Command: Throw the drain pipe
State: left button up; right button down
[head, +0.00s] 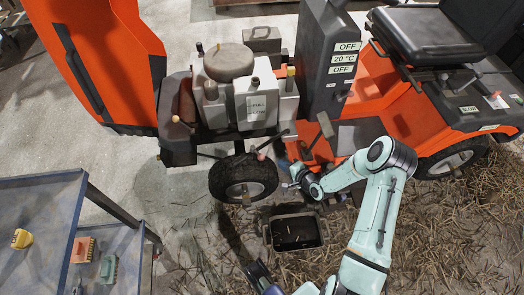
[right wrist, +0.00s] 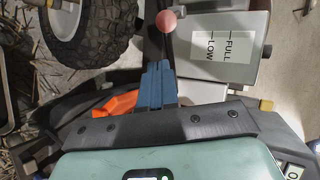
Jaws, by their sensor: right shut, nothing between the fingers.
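A dark rod with a pink-red ball end (head: 261,156) sticks out low on the engine's front, beside the wheel. It appears to be the drain pipe, though no label confirms it. In the right wrist view its ball (right wrist: 166,20) is just beyond my fingertips, with the dark rod behind it. My right gripper (head: 289,184) is right of the wheel and below right of the ball. Its blue fingers (right wrist: 158,82) are together and empty, pointing towards the ball. I see a gap to the ball but cannot judge its depth.
The black front wheel (head: 243,178) stands left of my right gripper. A dark pan (head: 296,248) lies on the straw-strewn floor below. The white tank (head: 256,106) marked FULL and LOW is above the rod. A blue-grey table (head: 40,215) holds small brushes at left.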

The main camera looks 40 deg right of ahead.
aim_at(260, 149)
pick_arm(q)
jog(key=w+a+f+t+y+b, duration=0.1)
jog(key=w+a+f+b, duration=0.1)
jog(key=w+f+b, duration=0.1)
jog(key=shift+w+a+f+t, duration=0.35)
jog(key=shift+w+f, duration=0.3)
jog(key=shift+w, duration=0.5)
pick_arm(e)
jog(key=x, duration=1.3)
jog(key=shift+w+r, duration=0.2)
jog(key=shift+r, duration=0.2)
pick_arm(q)
jog(key=shift+d+r, duration=0.1)
pick_arm(e)
jog(key=shift+w, duration=0.1)
